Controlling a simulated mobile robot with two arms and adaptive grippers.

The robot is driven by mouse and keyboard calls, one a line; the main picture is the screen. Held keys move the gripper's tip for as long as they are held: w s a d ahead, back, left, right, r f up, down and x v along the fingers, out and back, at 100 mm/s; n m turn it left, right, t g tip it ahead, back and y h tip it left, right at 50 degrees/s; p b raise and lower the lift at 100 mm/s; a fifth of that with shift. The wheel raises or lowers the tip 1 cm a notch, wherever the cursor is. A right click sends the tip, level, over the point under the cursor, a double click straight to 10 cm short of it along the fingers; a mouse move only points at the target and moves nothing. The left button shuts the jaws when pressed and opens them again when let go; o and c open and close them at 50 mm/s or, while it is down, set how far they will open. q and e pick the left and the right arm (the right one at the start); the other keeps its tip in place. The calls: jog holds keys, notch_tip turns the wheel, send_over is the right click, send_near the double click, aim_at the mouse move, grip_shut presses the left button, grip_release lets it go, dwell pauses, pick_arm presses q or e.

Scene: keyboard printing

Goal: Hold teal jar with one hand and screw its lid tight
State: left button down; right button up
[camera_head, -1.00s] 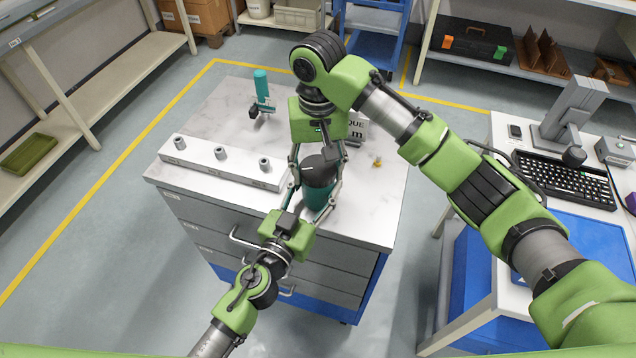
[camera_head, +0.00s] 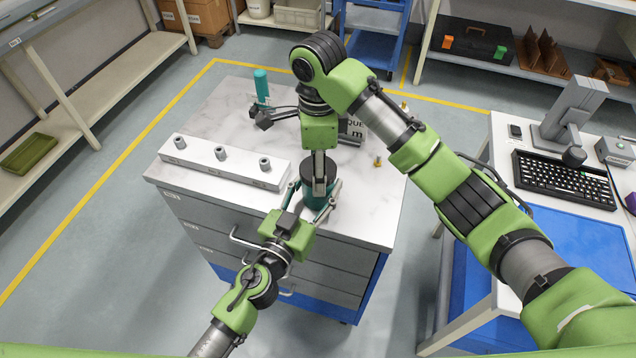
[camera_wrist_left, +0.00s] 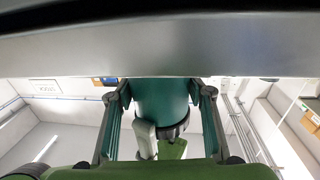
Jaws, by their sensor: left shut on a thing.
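The teal jar (camera_head: 316,201) stands upright near the front edge of the white-topped cabinet, with a dark lid (camera_head: 332,173) on top. My left gripper (camera_head: 314,190) is shut around the jar's sides from the front. The jar also shows between the left fingers in the left wrist view (camera_wrist_left: 160,98). My right gripper (camera_head: 319,185) points down over the lid, with one grey finger in front of it. The other finger is hidden, so its grip on the lid is unclear. A grey finger shows beside the dark lid rim (camera_wrist_left: 176,131) in the left wrist view.
A white block with several round posts (camera_head: 221,164) lies left of the jar. A teal-handled tool (camera_head: 262,86) stands behind, and a small brass piece (camera_head: 377,161) lies to the right. A sign (camera_head: 352,127) stands behind my right wrist. A desk with a keyboard (camera_head: 566,182) is at right.

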jog(key=o, duration=1.5)
jog(key=shift+f, duration=0.2)
jog(key=shift+o, duration=0.2)
jog(key=shift+r, duration=0.1)
